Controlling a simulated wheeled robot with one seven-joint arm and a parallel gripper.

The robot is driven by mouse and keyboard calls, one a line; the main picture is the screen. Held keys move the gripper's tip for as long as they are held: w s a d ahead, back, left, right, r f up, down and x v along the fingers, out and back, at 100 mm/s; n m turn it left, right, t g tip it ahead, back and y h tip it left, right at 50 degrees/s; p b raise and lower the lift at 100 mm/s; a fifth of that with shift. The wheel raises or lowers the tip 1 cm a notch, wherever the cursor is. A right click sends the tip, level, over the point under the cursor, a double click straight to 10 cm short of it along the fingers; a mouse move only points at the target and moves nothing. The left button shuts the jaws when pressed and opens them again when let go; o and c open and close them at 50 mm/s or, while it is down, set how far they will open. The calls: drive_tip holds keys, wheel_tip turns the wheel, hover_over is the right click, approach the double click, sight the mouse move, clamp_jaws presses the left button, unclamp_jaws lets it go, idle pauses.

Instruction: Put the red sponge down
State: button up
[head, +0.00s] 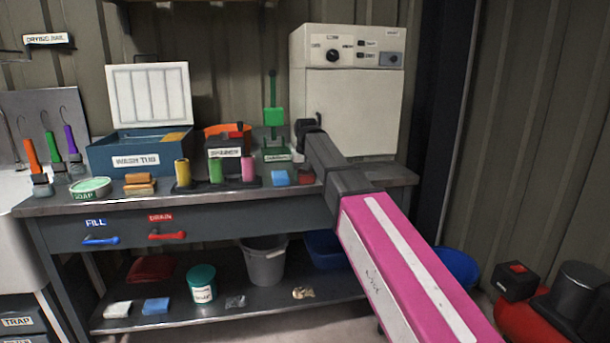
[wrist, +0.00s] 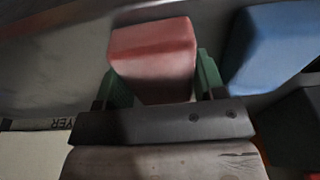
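The red sponge (wrist: 153,58) sits between the two green fingers of my gripper (wrist: 163,78) in the wrist view. The fingers press close on both its sides. In the head view the red sponge (head: 306,177) shows as a small red block at the bench's front edge, just right of the blue sponge (head: 280,178). The blue sponge is also at the right of the wrist view (wrist: 272,45), apart from the red one. In the head view my arm's grey links hide most of the gripper. Whether the red sponge touches the bench is hard to tell.
The steel bench (head: 160,198) is crowded: a blue wash tub (head: 110,158), orange sponges (head: 139,184), a soap dish (head: 90,188), and coloured rolls left of the blue sponge. A white cabinet (head: 350,105) stands behind my wrist. A shelf below holds a grey bucket (head: 264,263).

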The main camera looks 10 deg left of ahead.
sight(306, 174)
drive_tip(key=shift+o, duration=0.6)
drive_tip(key=shift+r, duration=0.2)
wheel_tip(306, 174, up, 12)
drive_tip(key=s, duration=0.1)
drive_tip(key=shift+s+d+f, duration=0.15)
drive_tip(key=shift+s+d, duration=0.1)
drive_tip(key=shift+s, duration=0.1)
drive_tip(key=shift+s, duration=0.1)
